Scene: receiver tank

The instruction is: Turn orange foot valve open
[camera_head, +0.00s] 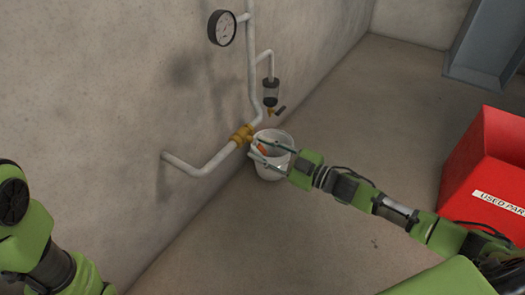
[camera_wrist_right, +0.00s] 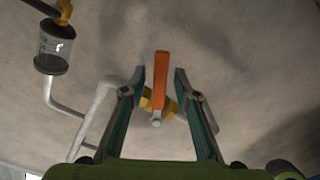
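The orange foot valve handle (camera_wrist_right: 162,80) shows upright in the right wrist view, on a brass valve body (camera_wrist_right: 172,106). In the head view the brass valve (camera_head: 243,134) sits on the white pipe low on the wall, and a bit of the orange handle (camera_head: 262,149) shows beside it. My right gripper (camera_wrist_right: 160,78) is open, with one finger on each side of the handle. A gap shows between the handle and each finger, so it is not gripped. It reaches the valve from the right in the head view (camera_head: 254,146). My left gripper is out of view; only part of that arm shows.
A white bucket (camera_head: 272,164) stands on the floor just under my right gripper. A gauge (camera_head: 222,28) and a small clear bowl filter (camera_head: 270,92) hang on the pipework above. A red used-parts bin (camera_head: 480,165) stands at the right. The floor between is clear.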

